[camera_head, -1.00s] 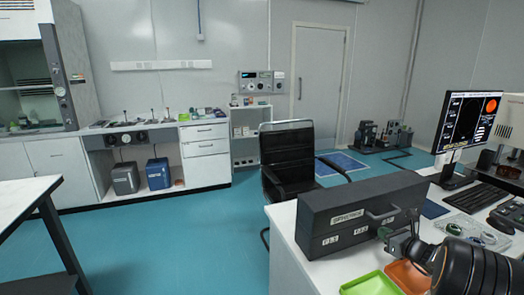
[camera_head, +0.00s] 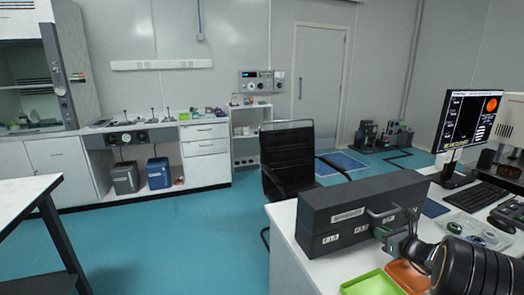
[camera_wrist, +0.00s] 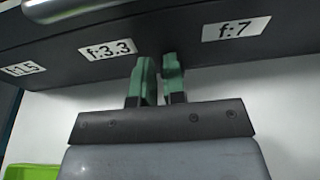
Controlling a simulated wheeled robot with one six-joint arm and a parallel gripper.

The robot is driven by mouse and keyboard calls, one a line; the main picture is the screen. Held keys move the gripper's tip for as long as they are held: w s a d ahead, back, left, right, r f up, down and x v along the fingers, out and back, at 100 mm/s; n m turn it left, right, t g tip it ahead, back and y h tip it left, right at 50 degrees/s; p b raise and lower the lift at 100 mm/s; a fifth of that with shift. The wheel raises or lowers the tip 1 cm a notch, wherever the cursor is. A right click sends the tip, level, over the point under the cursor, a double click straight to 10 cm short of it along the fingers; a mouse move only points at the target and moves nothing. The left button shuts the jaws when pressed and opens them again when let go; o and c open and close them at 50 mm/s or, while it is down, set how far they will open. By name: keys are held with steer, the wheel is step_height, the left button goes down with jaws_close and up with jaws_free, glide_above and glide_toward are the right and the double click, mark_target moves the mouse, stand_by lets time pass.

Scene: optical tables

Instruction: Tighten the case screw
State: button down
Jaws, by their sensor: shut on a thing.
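The case is a long black box (camera_head: 350,213) with a handle, lying on the white desk at the right in the head view. In the wrist view its dark front face (camera_wrist: 190,42) runs across the top, with labels including f:3.3 and f:7. My gripper (camera_head: 381,232) is at the front of the case, toward its right part. In the wrist view the green fingers of my gripper (camera_wrist: 159,66) meet the lower part of the face between those two labels. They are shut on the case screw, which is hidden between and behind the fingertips.
A green tray (camera_head: 372,284) and an orange tray (camera_head: 408,275) lie in front of the case, below my arm. A monitor (camera_head: 468,122) and keyboard (camera_head: 474,198) stand to the right. A black chair (camera_head: 289,158) is behind the desk.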

steer(key=shift+w+a, duration=0.1)
steer(key=shift+a, duration=0.45)
steer(key=shift+s+d, duration=0.1)
steer(key=shift+s, duration=0.5)
steer(key=shift+d+f+v, duration=0.1)
steer(key=shift+f+v, duration=0.05)
steer(key=shift+v, duration=0.65)
steer(key=shift+d+f+v, duration=0.1)
steer(key=shift+d+v, duration=0.05)
steer(key=shift+v, duration=0.6)
steer(key=shift+d+f+v, duration=0.1)
steer(key=shift+f+v, duration=0.05)
steer(key=shift+v, duration=0.65)
